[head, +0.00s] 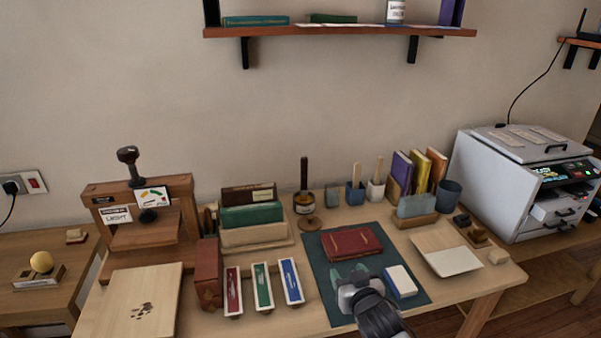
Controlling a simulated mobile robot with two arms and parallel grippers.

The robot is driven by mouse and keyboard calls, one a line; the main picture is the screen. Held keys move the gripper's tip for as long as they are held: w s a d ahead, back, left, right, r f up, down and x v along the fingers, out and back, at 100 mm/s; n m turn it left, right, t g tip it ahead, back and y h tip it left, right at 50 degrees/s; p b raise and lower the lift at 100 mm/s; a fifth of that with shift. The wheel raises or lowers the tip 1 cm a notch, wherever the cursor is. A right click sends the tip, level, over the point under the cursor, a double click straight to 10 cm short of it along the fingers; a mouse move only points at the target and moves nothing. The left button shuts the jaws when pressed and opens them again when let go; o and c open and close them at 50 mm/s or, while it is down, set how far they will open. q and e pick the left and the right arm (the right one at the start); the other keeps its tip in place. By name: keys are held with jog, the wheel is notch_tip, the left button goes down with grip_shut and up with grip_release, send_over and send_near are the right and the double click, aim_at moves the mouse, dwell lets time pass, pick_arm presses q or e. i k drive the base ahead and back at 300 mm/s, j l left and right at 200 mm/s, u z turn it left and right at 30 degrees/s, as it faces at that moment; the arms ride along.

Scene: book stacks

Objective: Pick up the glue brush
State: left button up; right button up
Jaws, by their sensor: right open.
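A brush with a dark upright handle (304,172), which looks like the glue brush, stands in a jar with a pale label (304,203) at the back middle of the table. Its bristles are hidden in the jar. My right gripper (352,277) is open over the dark green mat, nearer to me than the brush and to its right. It is just in front of a red book (351,242) and well apart from the brush. My left gripper is not in view.
Two pale-handled tools stand in a blue cup (355,195) and a white cup (376,191) right of the jar. A round brown piece (306,224) lies before the jar. A book rack (254,236) stands left; a wooden press (143,215) is farther left. A shelf (340,32) hangs above.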

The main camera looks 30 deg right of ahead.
aim_at(303, 190)
jog(key=i+l, duration=0.15)
jog(key=i, duration=0.2)
jog(key=i+l, duration=0.1)
jog(key=i, duration=0.3)
jog(key=i+l, duration=0.15)
jog(key=i, duration=0.2)
